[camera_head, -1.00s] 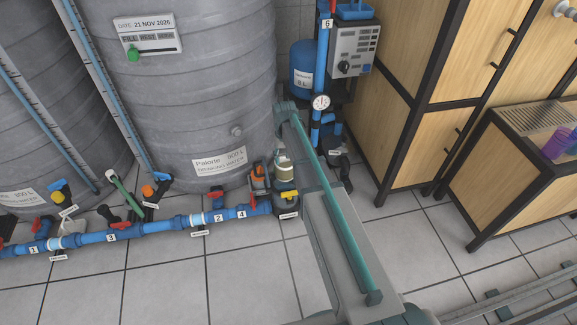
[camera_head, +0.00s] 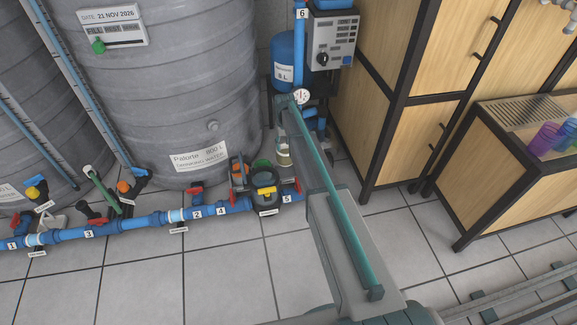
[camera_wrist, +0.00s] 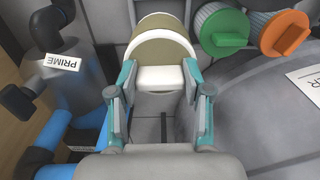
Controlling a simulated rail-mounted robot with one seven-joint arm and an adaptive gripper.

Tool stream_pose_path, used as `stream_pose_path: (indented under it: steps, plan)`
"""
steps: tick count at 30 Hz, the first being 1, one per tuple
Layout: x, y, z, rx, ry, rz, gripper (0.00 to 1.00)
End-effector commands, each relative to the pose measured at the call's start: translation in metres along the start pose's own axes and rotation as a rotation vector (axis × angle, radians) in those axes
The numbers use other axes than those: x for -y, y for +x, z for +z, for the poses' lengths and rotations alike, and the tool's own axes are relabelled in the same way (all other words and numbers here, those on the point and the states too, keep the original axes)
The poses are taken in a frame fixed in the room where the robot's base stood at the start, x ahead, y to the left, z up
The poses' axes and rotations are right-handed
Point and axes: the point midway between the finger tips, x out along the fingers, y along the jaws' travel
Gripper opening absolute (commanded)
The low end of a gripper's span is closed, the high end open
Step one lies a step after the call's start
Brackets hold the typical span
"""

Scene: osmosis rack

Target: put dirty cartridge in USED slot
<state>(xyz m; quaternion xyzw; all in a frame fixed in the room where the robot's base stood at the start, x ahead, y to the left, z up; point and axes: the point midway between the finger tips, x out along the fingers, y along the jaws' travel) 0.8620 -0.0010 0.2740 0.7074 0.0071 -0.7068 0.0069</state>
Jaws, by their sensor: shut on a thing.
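My gripper (camera_wrist: 160,82) is shut on the white handle of a cartridge (camera_wrist: 163,45) with a dirty tan body and a white rim. One teal-and-grey finger is on each side of the handle. In the head view the cartridge (camera_head: 284,157) hangs below my arm's end, behind and slightly right of the pump; my fingers are mostly hidden there. Beside it in the wrist view are a green-capped cartridge (camera_wrist: 222,30) and an orange-capped one (camera_wrist: 284,34), seated side by side. No USED label is readable in either view.
A pump with a yellow-topped black part (camera_head: 266,188) stands on the blue pipe line (camera_head: 130,226). A large grey tank (camera_head: 190,90) is at left. A PRIME-labelled part (camera_wrist: 62,62) lies left in the wrist view. A wooden cabinet (camera_head: 395,90) stands right. Floor in front is clear.

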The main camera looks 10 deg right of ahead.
Motion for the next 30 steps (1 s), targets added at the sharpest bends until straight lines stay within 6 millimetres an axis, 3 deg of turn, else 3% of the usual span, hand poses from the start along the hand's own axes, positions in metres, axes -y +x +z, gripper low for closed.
stream_pose_path:
  steps: [3,11,19,30]
  plan:
    - [0.000,0.023,0.001,0.002,0.000,0.000,0.00]
    - [0.000,0.045,0.000,0.001,0.000,0.000,0.00]
    - [0.000,0.083,0.000,0.001,0.000,0.000,0.00]
    - [0.000,0.087,0.001,0.000,0.000,0.000,0.00]
